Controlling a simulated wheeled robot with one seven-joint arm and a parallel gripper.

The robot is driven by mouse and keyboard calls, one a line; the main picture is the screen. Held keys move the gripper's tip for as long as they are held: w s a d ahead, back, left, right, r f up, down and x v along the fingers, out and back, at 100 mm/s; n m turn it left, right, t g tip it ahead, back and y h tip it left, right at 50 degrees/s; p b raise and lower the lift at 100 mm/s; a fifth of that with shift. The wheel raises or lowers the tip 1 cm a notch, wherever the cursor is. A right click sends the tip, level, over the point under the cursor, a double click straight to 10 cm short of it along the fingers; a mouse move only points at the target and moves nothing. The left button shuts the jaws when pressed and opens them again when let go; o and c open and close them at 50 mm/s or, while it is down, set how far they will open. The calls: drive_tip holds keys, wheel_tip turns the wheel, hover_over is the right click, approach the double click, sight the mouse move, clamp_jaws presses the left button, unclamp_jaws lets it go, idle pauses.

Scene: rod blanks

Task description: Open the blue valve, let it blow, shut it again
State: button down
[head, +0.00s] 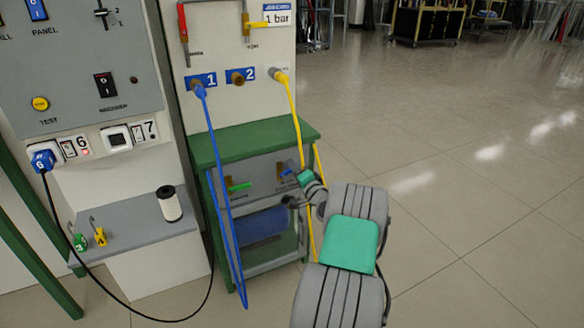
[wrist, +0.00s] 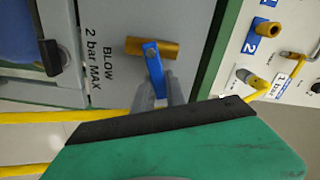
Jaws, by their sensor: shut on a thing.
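The blue valve has a brass body (wrist: 143,46) and a blue lever (wrist: 153,59), beside the lettering "BLOW 2 bar MAX" in the wrist view. The lever lies roughly across the brass body. My gripper (wrist: 158,92) is shut on the lever's outer end; the fingertips are partly hidden behind my gripper's dark and green housing. In the head view the blue lever (head: 288,171) shows small at the front of the green bench, with my gripper (head: 296,176) at it. The brass body is hard to make out there.
A green-handled valve (head: 239,187) sits left on the same panel. A blue hose (head: 217,150) and a yellow hose (head: 294,112) hang from the wall panel, the yellow one close to my arm. A "1 bar" display (head: 278,15) is above. Floor at right is clear.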

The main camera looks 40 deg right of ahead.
drive_tip(key=shift+d+f+m, duration=0.1)
drive_tip(key=shift+f+m, duration=0.4)
drive_tip(key=shift+m, duration=0.55)
drive_tip(key=shift+d+f+m, duration=0.1)
drive_tip(key=shift+f+m, duration=0.35)
drive_tip(key=shift+m, duration=0.6)
drive_tip(key=shift+a, duration=0.1)
drive_tip(key=c, duration=1.4)
unclamp_jaws()
drive_tip(key=shift+o, duration=0.2)
drive_tip(key=p+v, duration=0.1)
drive_tip(key=v, duration=0.7)
drive_tip(key=shift+r, duration=0.1)
